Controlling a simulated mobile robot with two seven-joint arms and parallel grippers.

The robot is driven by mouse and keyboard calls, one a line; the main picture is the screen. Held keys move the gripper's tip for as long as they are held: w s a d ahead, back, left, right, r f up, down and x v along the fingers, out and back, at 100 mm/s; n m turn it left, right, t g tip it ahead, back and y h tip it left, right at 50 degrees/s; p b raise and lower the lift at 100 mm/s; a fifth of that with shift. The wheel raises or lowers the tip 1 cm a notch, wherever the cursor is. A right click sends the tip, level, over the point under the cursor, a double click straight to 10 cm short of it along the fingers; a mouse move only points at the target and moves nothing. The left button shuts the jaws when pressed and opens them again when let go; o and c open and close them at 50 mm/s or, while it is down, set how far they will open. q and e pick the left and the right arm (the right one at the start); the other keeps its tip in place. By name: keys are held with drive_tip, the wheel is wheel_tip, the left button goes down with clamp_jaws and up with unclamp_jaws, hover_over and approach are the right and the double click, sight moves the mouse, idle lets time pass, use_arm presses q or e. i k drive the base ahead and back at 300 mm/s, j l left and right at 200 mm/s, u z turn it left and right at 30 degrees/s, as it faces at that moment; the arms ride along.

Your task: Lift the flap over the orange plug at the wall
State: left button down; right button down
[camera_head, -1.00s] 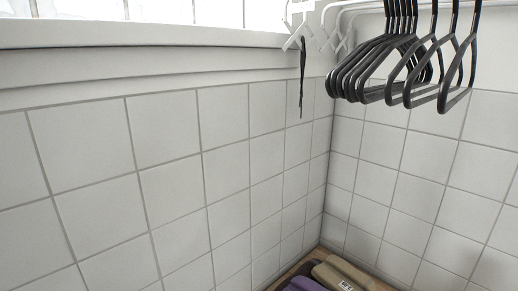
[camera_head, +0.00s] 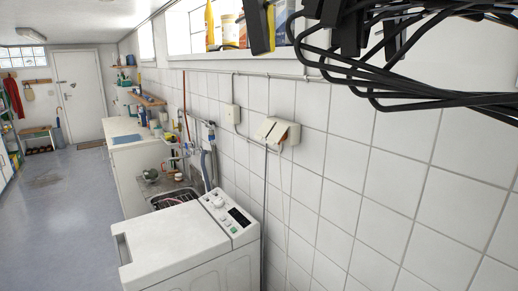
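A white double socket box (camera_head: 273,130) is on the tiled wall, right of the washing machine. Its left cover looks closed. A small orange-red patch (camera_head: 292,134) shows at its right end, where the cover seems to stand off a little; it is too small to tell the plug from the flap. A thin pale cord (camera_head: 289,190) hangs below it. Neither of my grippers is in view.
A white washing machine (camera_head: 183,242) stands below and left of the box. Black hangers or cables (camera_head: 420,90) crowd the upper right. The floor (camera_head: 65,225) at left is open.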

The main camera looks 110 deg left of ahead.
sight(274, 137)
drive_tip(key=k+l+u, duration=0.5)
drive_tip(key=l+u, duration=0.1)
drive_tip(key=u, duration=2.85)
